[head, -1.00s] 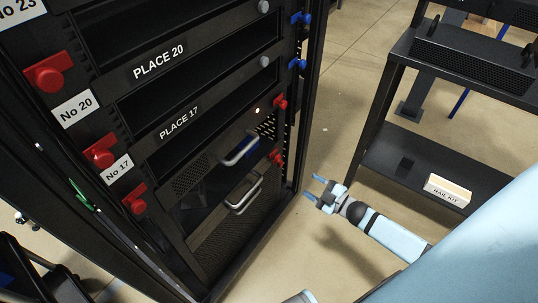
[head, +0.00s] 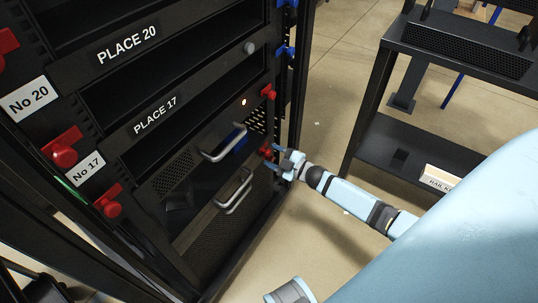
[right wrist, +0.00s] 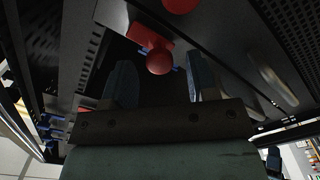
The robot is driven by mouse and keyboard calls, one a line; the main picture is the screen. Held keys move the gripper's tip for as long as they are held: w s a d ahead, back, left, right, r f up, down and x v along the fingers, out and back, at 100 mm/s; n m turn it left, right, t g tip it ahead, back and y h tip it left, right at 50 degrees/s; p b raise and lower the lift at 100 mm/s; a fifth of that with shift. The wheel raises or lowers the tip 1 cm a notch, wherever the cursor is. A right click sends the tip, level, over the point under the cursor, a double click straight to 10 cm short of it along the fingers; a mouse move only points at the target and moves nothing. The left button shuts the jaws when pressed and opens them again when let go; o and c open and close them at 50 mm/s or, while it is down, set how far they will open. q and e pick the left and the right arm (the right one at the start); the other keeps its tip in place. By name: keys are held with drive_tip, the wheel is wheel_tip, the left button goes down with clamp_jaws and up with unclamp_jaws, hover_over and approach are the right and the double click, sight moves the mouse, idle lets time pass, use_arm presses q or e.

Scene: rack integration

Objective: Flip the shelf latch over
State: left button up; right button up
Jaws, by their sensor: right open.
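The rack's right post carries a small red latch (head: 266,151) at the height of the lower equipment unit. My right gripper (head: 273,158) is at this latch, its blue fingers pointing left at the rack. In the right wrist view the red latch with its round knob (right wrist: 159,62) shows between and just beyond the two open fingers (right wrist: 162,78). I cannot tell whether the fingers touch it. Another red latch (head: 268,91) sits higher on the same post. Red latches (head: 65,154) also sit on the left post. My left gripper is out of view.
Two metal handles (head: 234,191) stick out from the units left of the gripper. Blue latches (head: 285,52) sit higher on the right post. A dark shelf (head: 430,165) with a rail kit box (head: 438,178) stands at right. Floor between rack and shelf is clear.

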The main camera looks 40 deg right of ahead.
sight(267, 145)
drive_tip(key=shift+x, duration=1.05)
clamp_jaws()
drive_tip(key=shift+w+d, duration=0.2)
drive_tip(key=shift+d, duration=0.35)
drive_tip(key=shift+w+d, duration=0.25)
drive_tip(key=shift+d, duration=0.45)
unclamp_jaws()
drive_tip(key=shift+d, duration=0.1)
